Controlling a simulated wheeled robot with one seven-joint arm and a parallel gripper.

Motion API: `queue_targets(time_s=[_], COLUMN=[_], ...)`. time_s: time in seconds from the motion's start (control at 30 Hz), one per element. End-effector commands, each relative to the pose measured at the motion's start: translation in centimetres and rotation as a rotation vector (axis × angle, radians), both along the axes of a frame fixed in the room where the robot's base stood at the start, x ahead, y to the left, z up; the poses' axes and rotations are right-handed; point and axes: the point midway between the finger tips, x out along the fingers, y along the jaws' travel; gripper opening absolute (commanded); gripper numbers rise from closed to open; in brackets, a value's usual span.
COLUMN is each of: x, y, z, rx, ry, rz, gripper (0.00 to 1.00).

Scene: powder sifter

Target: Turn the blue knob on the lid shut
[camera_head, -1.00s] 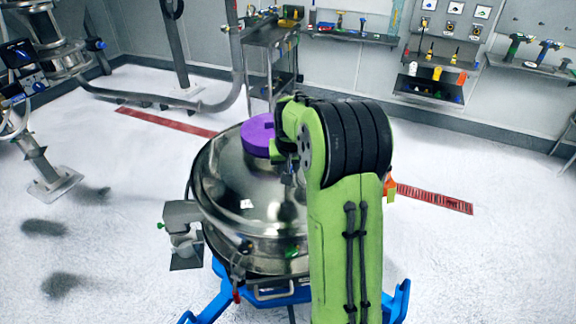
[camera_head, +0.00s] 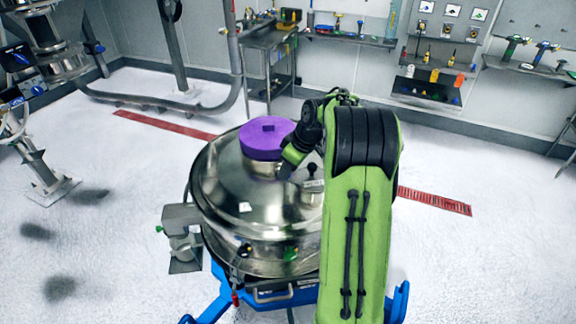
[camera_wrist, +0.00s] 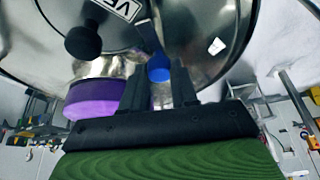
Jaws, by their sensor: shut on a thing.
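The blue knob (camera_wrist: 158,72) shows in the wrist view between the two dark fingers of my gripper (camera_wrist: 162,70). The fingers are shut on it, and a grey-blue lever (camera_wrist: 149,36) lies just past it. The knob is on the shiny metal lid (camera_wrist: 208,22). In the head view the lid (camera_head: 222,175) tops the round sifter, and my arm hides the knob and my fingertips there.
A purple cap (camera_head: 268,134) stands on the lid near my wrist; it also shows in the wrist view (camera_wrist: 92,98). A black ball handle (camera_wrist: 83,42) is beside the knob. A blue wheeled frame (camera_head: 222,300) carries the sifter.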

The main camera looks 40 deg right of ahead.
Motion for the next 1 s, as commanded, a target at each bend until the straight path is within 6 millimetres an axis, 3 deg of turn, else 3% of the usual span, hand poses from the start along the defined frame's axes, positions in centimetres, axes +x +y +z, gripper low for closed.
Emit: queue_targets(time_s=[0.5, 1.0], x=[0.14, 0.22], y=[-0.24, -0.23], z=[0.23, 0.1], rx=[0.001, -0.001], ry=[0.002, 0.001], rz=[0.41, 0.54], gripper=[0.0, 0.0])
